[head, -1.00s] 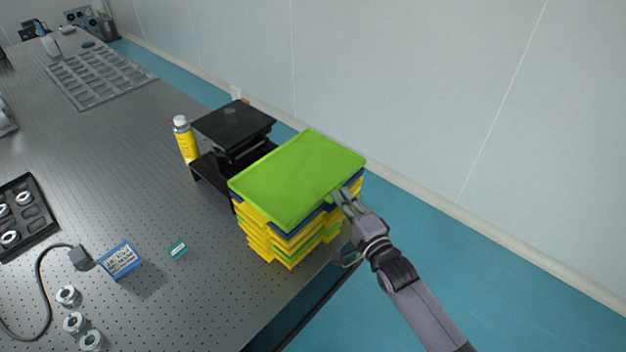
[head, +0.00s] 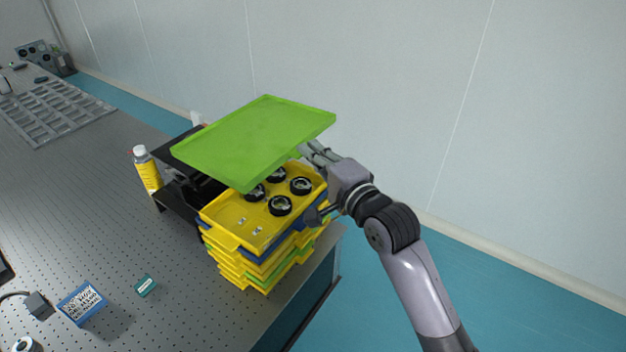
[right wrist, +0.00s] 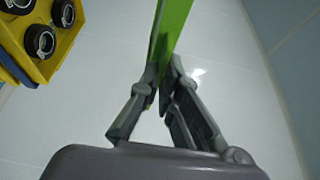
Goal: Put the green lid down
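The green lid (head: 254,140) is in the air above the tray stack in the head view, slightly tilted. My right gripper (head: 310,152) holds it by its right edge. In the right wrist view the fingers of the right gripper (right wrist: 165,85) are closed on the edge of the green lid (right wrist: 172,28). Below the lid, the top yellow tray (head: 232,228) is uncovered and holds several black ring-shaped parts and small metal pieces. Part of this tray (right wrist: 62,48) also shows in the right wrist view. My left gripper is not in view.
The stack of yellow, blue and green trays (head: 262,272) stands at the table's right corner. A black stand (head: 172,196) and a yellow bottle (head: 147,170) are beside it. A blue box (head: 82,303) and a small teal box (head: 145,286) lie left; perforated table between is clear.

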